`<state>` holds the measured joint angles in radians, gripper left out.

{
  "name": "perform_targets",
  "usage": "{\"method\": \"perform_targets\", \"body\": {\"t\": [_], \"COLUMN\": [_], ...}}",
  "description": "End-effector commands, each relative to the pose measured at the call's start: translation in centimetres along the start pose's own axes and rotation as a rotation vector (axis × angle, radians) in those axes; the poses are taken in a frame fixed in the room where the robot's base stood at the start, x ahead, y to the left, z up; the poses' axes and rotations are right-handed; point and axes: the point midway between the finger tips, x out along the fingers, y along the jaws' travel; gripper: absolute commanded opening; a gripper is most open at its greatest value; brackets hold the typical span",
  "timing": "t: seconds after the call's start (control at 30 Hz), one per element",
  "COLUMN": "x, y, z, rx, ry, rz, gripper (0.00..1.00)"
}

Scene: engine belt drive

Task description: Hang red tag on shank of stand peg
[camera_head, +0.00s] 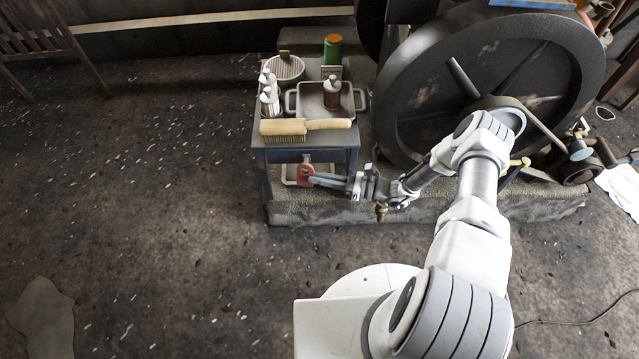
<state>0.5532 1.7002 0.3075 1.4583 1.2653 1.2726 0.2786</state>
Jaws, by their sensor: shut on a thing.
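My gripper (313,178) reaches in from the right, low in front of the stand, and is shut on the tag. The tag hangs roughly upright at the fingertips. A small pale part shows just above the tag and may be the stand peg. I cannot tell whether the tag is around the peg's shank, beside it or apart from it.
A wooden brush (285,127) lies along the stand's front edge. A large dark flywheel (420,60) stands right of the stand. The floor at left is mostly clear.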

Motion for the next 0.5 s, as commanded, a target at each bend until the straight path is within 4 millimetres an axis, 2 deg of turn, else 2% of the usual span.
{"method": "perform_targets", "body": {"t": [0.5], "x": [0.6], "y": [-2.6], "z": [-0.4], "rx": [-0.002], "ry": [-0.001], "rz": [-0.001], "gripper": [0.0]}}
